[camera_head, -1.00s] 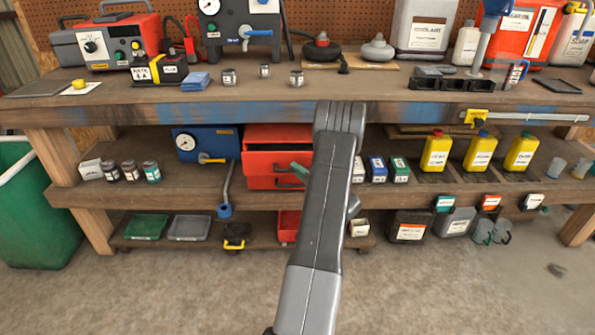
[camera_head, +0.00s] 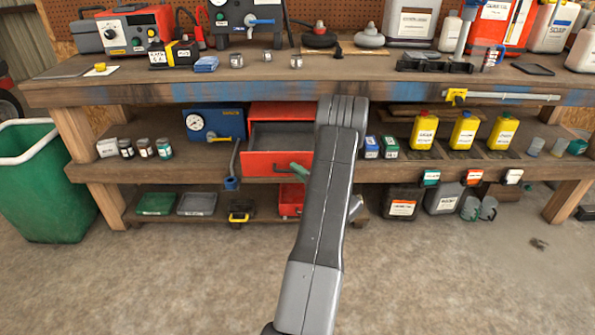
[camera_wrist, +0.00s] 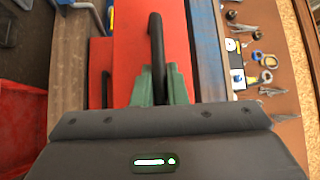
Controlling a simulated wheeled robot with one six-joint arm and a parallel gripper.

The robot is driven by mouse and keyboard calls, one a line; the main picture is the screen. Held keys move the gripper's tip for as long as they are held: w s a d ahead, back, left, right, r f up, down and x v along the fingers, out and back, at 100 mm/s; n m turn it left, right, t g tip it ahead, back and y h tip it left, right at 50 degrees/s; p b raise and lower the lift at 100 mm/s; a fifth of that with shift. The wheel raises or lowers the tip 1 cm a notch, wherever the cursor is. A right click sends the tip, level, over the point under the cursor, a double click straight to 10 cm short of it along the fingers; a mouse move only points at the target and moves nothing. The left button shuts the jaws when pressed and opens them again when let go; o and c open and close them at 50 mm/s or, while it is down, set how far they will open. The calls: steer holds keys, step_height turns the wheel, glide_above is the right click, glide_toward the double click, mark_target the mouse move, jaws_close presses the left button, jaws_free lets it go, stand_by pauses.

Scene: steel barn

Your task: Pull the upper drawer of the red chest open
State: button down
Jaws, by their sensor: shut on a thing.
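The red chest (camera_head: 283,108) stands on the middle shelf of the workbench. Its upper drawer (camera_head: 262,166) is pulled out, and its grey, empty-looking inside shows in the head view. The drawer's red front with a black bar handle (camera_wrist: 156,35) also shows in the wrist view. My gripper (camera_wrist: 161,86) has its green fingers on either side of this handle, shut on it. In the head view my gripper (camera_head: 299,169) is at the drawer's front, with my arm hiding the chest's right side. A lower red front with its own black handle (camera_wrist: 105,88) sits farther back.
The bench top (camera_head: 130,85) overhangs the chest. A blue gauge box (camera_head: 214,124) with a hanging lever stands left of it, and small boxes (camera_head: 390,146) stand right. A red bin (camera_head: 291,199) is on the shelf below. The floor in front is clear.

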steer(key=c, duration=1.5)
jaws_free()
steer(key=shift+o, duration=0.2)
steer(key=shift+d, duration=0.1)
steer(key=p+v, duration=0.1)
steer(key=v, duration=1.2)
steer(key=shift+s+d+p, duration=0.2)
steer(key=shift+s+p, duration=0.1)
steer(key=shift+p, duration=0.05)
steer(key=shift+w+f, duration=0.1)
steer(key=shift+f, duration=0.05)
steer(key=b+x, duration=0.1)
steer(key=x, duration=1.2)
steer(key=shift+w+a+b, duration=0.25)
steer(key=shift+a+b, duration=0.05)
steer(key=shift+b, duration=0.05)
steer(key=shift+s+a, duration=0.1)
